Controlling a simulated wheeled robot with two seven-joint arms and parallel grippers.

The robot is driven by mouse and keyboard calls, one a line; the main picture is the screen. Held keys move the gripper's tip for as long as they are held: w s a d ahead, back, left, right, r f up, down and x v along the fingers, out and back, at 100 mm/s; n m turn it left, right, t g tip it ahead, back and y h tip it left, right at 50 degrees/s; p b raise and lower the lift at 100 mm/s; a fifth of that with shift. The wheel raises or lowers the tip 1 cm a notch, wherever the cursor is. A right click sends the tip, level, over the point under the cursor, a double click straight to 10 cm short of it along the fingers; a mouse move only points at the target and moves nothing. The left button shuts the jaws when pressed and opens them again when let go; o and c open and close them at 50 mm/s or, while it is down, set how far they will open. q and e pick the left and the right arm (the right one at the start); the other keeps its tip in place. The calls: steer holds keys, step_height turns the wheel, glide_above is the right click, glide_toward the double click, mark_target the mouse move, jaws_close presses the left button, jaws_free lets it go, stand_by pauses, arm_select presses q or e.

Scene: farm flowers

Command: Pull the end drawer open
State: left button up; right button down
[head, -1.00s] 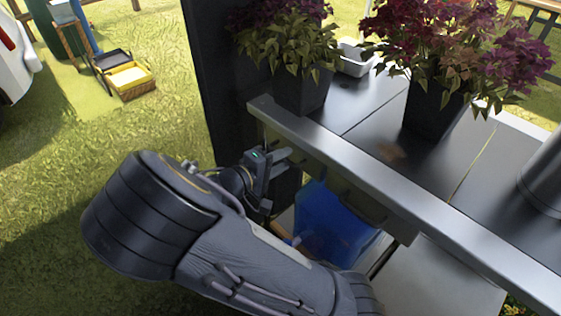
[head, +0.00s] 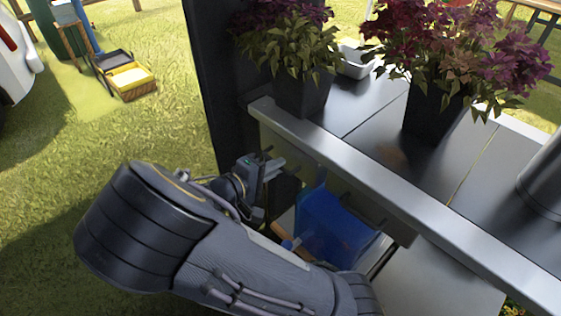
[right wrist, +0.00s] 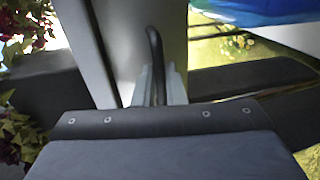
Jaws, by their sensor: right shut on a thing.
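The end drawer (head: 288,152) is a pale panel under the left end of the metal-edged table, partly hidden by my right gripper. In the right wrist view its front (right wrist: 118,40) stands upright, with a dark curved handle (right wrist: 154,48). My right gripper (head: 277,165) is at this drawer front. In the right wrist view its fingers (right wrist: 158,88) are closed around the handle. The drawer looks shut or nearly shut; I cannot tell whether a gap has opened. My left gripper is not in view.
The table (head: 345,155) carries potted purple plants (head: 300,85) (head: 430,100) and a white tray (head: 355,60). A dark post (head: 215,80) stands at its left end. A blue container (head: 335,225) is below.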

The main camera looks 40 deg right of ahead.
steer(key=f+p+v, duration=0.2)
steer(key=v, duration=0.8)
steer(key=a+f+p+v, duration=0.1)
steer(key=f+p+v, duration=0.1)
steer(key=v, duration=0.9)
steer(key=shift+f, duration=0.2)
steer(key=c, duration=1.5)
jaws_free()
steer(key=v, duration=0.7)
steer(key=shift+a+r, duration=0.15)
steer(key=shift+a, duration=0.25)
steer(key=shift+a, duration=0.1)
